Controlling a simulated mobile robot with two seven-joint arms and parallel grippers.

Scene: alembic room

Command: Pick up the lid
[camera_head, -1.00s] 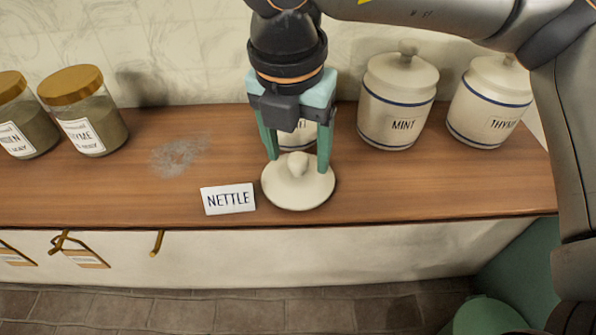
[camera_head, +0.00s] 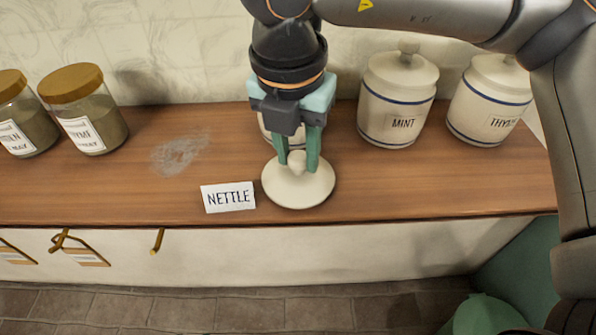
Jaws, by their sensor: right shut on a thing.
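The lid (camera_head: 298,189) is a round cream disc with a small knob on top. It lies on the wooden counter, just right of the NETTLE card (camera_head: 228,197). My right gripper (camera_head: 298,162) comes down from above with green fingers. They are shut on the lid's knob, one finger on each side. The lid appears to rest on the counter. A cream jar (camera_head: 268,128) behind the gripper is mostly hidden by it. My left gripper is not in view.
The MINT jar (camera_head: 398,98) and the THYME jar (camera_head: 490,100), both lidded, stand at the back right. Glass jars with gold lids, one of them labelled thyme (camera_head: 92,120), stand at the left. The wooden counter (camera_head: 130,185) is clear left of the card, apart from a grey smudge.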

